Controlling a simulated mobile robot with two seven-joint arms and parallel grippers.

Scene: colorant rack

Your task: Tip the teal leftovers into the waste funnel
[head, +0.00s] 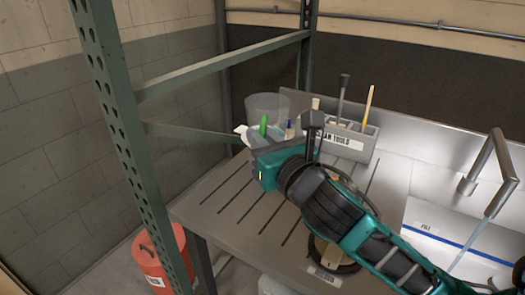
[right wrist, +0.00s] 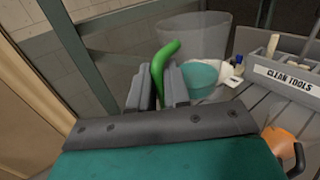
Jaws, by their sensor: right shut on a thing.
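My right gripper (head: 262,140) reaches over the slatted bench near its back left. In the right wrist view its two fingers (right wrist: 160,84) are closed around a bright green curved piece (right wrist: 162,62), which looks like a handle. The green piece also shows in the head view (head: 263,124). A teal round surface (right wrist: 200,76) lies just right of the fingers in the wrist view; I cannot tell whether it joins the green piece. A clear, wide container (right wrist: 190,38) stands just behind. No waste funnel can be clearly identified. My left gripper is out of view.
A grey box labelled "CLEAN TOOLS" (head: 350,142) stands at the back with tools in it. A green post (head: 120,125) rises at left. A red bucket (head: 158,262) is on the floor. A tap (head: 488,175) is at right. An orange object (right wrist: 279,146) shows at the wrist view's right.

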